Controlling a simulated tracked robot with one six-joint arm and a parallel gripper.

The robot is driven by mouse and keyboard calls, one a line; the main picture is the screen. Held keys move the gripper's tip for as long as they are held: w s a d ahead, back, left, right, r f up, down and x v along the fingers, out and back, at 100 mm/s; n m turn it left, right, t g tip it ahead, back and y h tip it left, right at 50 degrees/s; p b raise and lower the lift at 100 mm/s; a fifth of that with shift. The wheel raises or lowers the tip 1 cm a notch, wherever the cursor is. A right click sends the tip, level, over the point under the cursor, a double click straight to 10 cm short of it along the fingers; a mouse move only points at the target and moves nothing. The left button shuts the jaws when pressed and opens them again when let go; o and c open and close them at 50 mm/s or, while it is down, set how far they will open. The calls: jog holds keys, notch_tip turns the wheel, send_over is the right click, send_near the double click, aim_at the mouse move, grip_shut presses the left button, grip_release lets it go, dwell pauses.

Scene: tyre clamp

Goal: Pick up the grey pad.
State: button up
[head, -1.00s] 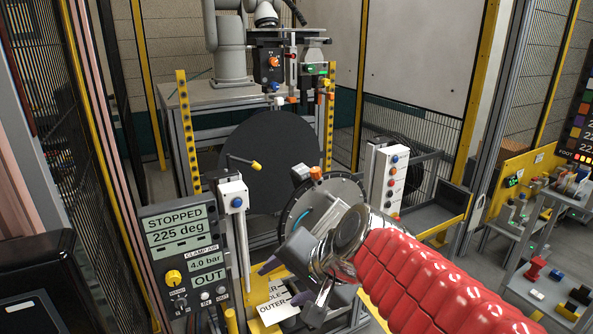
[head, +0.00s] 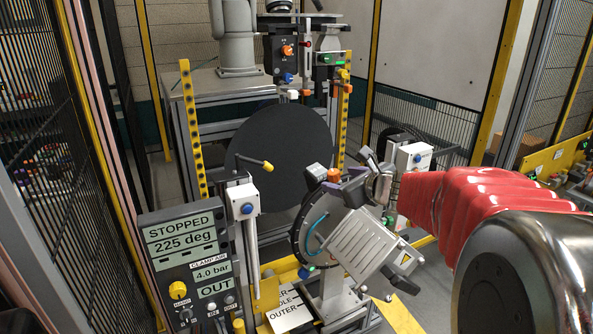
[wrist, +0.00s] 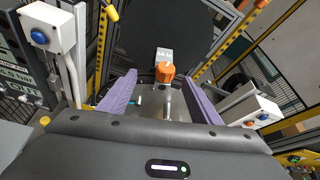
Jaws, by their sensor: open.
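A grey block (head: 319,176), which looks like the grey pad, sits beside an orange knob (head: 334,175) at the top of the round clamp unit. In the wrist view the grey block (wrist: 164,55) is just beyond the orange knob (wrist: 166,72). My gripper (wrist: 158,79) is open, with its two purple fingers spread wide and nothing held between them. The block and knob appear between the fingertips in the picture, ahead of them; the exact gap cannot be told. In the head view my arm reaches in from the right, and the fingers are hard to make out.
A large dark disc (head: 280,150) stands behind the clamp. A post with a blue button (head: 246,208) and a lever with a yellow tip (head: 267,167) are left of it. A control panel (head: 185,262) reads STOPPED, 225 deg. A white button box (head: 411,157) stands right.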

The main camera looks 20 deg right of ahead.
aim_at(335, 177)
jog(key=shift+w+d, duration=0.15)
jog(key=shift+d, duration=0.2)
jog(key=shift+a, duration=0.1)
jog(key=shift+w+f, duration=0.1)
jog(key=shift+w, duration=0.1)
jog(key=x, duration=0.6)
jog(key=shift+w+f, duration=0.15)
jog(key=shift+w, duration=0.15)
jog(key=shift+x, duration=0.75)
jog(key=shift+w, duration=0.1)
